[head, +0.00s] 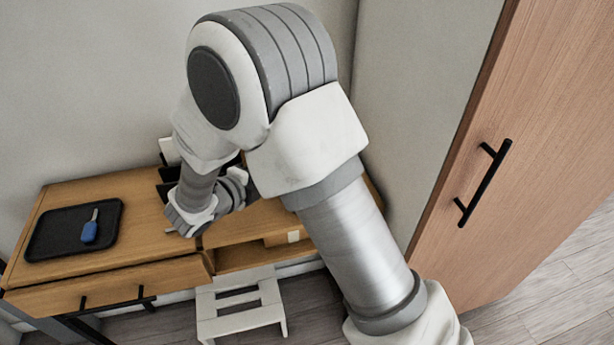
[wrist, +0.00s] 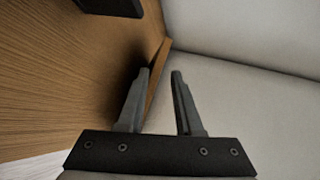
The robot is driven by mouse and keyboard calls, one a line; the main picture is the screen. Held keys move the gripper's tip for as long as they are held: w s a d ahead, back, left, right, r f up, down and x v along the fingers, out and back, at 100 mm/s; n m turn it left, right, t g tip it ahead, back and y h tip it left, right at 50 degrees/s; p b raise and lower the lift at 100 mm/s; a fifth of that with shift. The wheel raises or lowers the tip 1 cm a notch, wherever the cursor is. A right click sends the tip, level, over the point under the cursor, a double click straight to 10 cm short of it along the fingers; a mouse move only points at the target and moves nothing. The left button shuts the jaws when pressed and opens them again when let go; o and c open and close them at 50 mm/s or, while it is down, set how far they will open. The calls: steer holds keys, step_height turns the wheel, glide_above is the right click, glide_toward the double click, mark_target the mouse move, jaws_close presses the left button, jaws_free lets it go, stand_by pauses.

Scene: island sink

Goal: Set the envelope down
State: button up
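My gripper (wrist: 162,72) shows in the wrist view with its two fingers apart and nothing visible between them. It is over the wooden desk top near a raised wooden edge strip, with a pale wall beyond. In the head view the fingertips are hidden by my arm. No envelope can be made out for certain. A pale upright piece (head: 169,151) stands at the back of the desk by a black holder (head: 168,174), partly behind my arm; it may be the envelope.
The wooden desk (head: 140,210) carries a black tray (head: 60,243) with a blue-handled tool (head: 90,230) at left. A white step stool (head: 240,318) stands in front. A tall wooden cabinet (head: 540,150) is at right. A dark object (wrist: 110,6) is at the wrist view's top edge.

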step_height(320, 180, up, 7)
steer(key=s+a+p, duration=0.1)
steer(key=s+p, duration=0.1)
steer(key=p, duration=0.5)
steer(key=shift+s+a+p, duration=0.15)
steer(key=shift+a+p, duration=0.1)
steer(key=shift+p, duration=0.15)
